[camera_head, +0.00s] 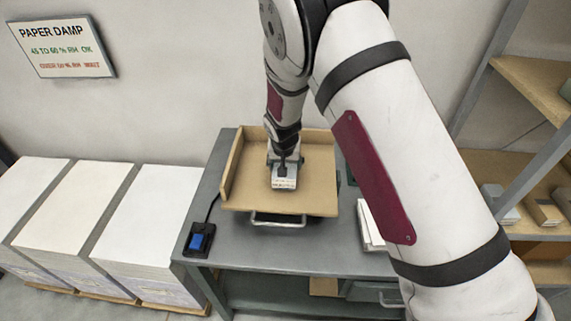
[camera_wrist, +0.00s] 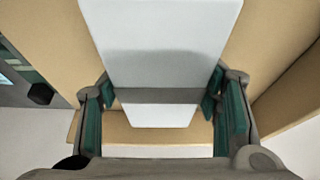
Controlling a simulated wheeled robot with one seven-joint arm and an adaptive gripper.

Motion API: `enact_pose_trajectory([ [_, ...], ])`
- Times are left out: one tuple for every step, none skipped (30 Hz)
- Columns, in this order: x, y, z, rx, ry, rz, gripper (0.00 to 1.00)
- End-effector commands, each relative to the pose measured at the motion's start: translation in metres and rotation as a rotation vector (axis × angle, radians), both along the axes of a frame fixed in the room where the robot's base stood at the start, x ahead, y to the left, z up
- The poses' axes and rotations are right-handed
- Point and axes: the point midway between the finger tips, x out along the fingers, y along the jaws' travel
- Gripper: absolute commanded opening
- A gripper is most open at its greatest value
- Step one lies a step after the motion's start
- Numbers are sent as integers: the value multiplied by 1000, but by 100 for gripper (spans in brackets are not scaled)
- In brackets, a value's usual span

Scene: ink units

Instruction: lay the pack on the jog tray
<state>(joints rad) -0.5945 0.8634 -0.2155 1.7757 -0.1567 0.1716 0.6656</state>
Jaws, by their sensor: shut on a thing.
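The pack (camera_head: 284,184) is a small white block over the jog tray (camera_head: 312,192). In the wrist view the pack (camera_wrist: 160,35) is a pale slab with a grey band across it. My gripper (camera_head: 284,166) is shut on it, with green-padded fingers at both sides in the wrist view (camera_wrist: 160,92). The jog tray is tan, with raised walls at its left and back and a metal handle at its front. I cannot tell whether the pack touches the tray floor. The pack's underside is hidden.
The tray stands on a grey bench (camera_head: 320,240). A blue-buttoned switch box (camera_head: 198,240) sits at the bench's left front. A white paper stack (camera_head: 370,228) lies right of the tray, partly behind my arm. Tall paper stacks (camera_head: 150,235) stand left; a shelf rack (camera_head: 535,160) stands right.

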Motion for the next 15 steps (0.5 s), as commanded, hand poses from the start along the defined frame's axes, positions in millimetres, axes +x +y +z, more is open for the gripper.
enact_pose_trajectory([
  [0,0,-2,1,-1,0,14],
  [0,0,-4,1,-1,0,14],
  [0,0,-4,1,-2,0,14],
  [1,0,-4,2,-2,1,14],
  [1,0,-4,2,-2,1,14],
  [1,0,-4,2,-3,1,14],
  [1,0,-4,2,-3,1,14],
  [1,0,-4,2,-2,1,14],
  [1,0,-4,2,-2,1,14],
  [1,0,-4,2,-2,1,14],
  [1,0,-5,2,-2,1,14],
  [1,0,-6,2,-2,1,14],
  [1,0,-7,2,-2,1,14],
  [0,0,-8,1,-1,0,60],
  [0,0,-8,1,-1,0,69],
])
